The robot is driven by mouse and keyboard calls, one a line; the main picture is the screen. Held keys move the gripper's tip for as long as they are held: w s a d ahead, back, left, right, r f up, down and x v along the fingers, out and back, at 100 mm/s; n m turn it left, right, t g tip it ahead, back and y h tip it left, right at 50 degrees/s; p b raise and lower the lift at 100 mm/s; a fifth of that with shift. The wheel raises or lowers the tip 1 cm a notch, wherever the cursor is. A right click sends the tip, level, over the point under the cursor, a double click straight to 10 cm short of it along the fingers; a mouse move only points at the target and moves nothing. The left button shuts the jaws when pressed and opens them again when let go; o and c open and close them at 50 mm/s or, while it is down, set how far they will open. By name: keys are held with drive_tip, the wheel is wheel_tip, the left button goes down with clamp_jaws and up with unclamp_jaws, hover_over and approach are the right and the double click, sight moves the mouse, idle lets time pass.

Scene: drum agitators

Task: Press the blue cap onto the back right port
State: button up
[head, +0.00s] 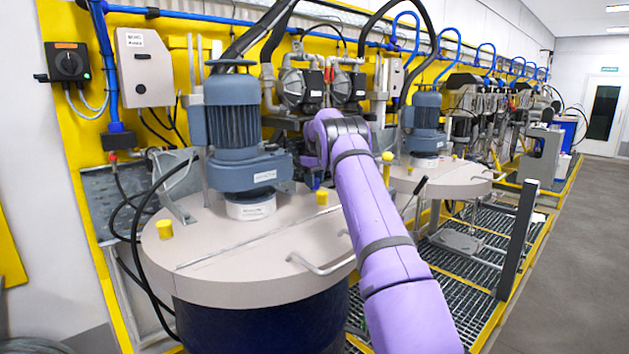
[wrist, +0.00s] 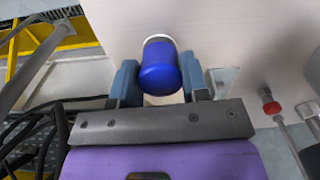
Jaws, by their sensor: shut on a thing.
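The blue cap (wrist: 160,68) is between the two fingers of my gripper (wrist: 160,82) in the wrist view, and the gripper is shut on it. A pale rim (wrist: 157,38) shows at the cap's far end, against the light drum lid (wrist: 240,30). I cannot tell whether the cap is seated on a port or just touching it. In the head view my purple arm reaches over the right side of the near drum lid (head: 240,268).
Yellow caps stand on the near lid at the front left (head: 165,228) and at the right (head: 322,197). A blue-grey motor (head: 235,135) rises from the lid. Lid handles (head: 320,267), hoses and a second drum (head: 440,177) are close to my arm.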

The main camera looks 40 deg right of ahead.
drive_tip(key=shift+f, duration=0.65)
idle(0.9)
drive_tip(key=o, duration=1)
drive_tip(key=shift+c, duration=0.2)
drive_tip(key=shift+r, duration=0.1)
drive_tip(key=shift+r, duration=2)
